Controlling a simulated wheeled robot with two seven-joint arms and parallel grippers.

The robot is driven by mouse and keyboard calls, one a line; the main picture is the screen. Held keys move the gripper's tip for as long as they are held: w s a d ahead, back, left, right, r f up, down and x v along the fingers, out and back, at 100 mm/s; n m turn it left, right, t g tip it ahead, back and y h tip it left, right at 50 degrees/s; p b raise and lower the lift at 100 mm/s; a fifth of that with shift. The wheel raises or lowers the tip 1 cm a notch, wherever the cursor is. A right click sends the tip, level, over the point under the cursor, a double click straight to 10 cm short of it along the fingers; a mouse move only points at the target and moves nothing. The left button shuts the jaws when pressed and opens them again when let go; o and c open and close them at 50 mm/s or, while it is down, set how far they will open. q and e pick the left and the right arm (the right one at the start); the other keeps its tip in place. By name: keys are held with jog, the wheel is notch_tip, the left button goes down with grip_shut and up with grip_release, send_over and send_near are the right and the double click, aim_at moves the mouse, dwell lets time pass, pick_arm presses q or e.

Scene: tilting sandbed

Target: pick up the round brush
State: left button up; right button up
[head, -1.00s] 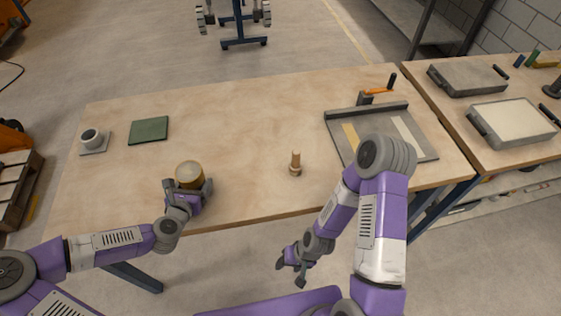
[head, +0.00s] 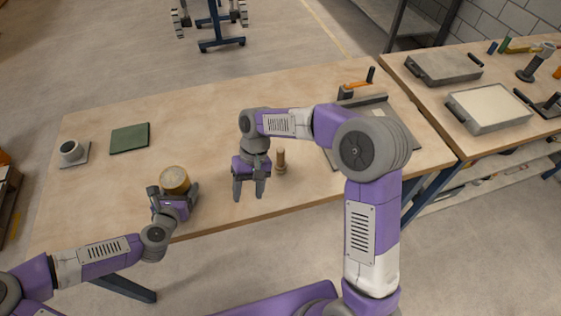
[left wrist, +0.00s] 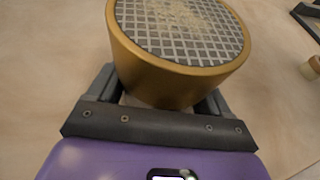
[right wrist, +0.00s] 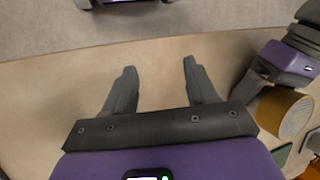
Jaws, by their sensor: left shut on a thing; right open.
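The round brush (head: 281,162) stands upright on the wooden table, its pale wooden handle up. Part of it seems to show at the right edge of the left wrist view (left wrist: 313,66). My right gripper (head: 249,197) is open and empty, pointing down just left of the brush, nearer the table's front edge. In the right wrist view its spread fingers (right wrist: 160,75) have only table and floor between them. My left gripper (head: 172,197) is shut on a round gold-rimmed sieve (head: 174,180). The sieve's mesh (left wrist: 180,25) carries some sand.
A grey tray (head: 400,125) lies behind my right arm. A second table (head: 445,105) holds trays and tools. Table between mat and tray is clear.

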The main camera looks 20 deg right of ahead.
aim_at(281, 157)
jog(key=w+d+r+m+t+h, duration=0.1)
jog(key=w+d+r, duration=0.2)
jog(key=w+d+r+m+t+h, duration=0.1)
jog(key=w+d+r+m, duration=0.1)
jog(key=w+d+r, duration=0.1)
jog(key=w+d+r+m+t, duration=0.1)
jog(key=w+d+r, duration=0.2)
jog(key=d+r, duration=0.1)
jog(key=shift+d+r+h, duration=0.15)
jog(key=shift+d+h, duration=0.25)
jog(key=shift+d, duration=0.3)
jog(key=shift+w+d+f+m+t, duration=0.1)
jog(key=shift+d+f+m+t, duration=0.1)
jog(key=shift+f+m+t, duration=0.1)
notch_tip(281, 157, down, 11)
grip_shut()
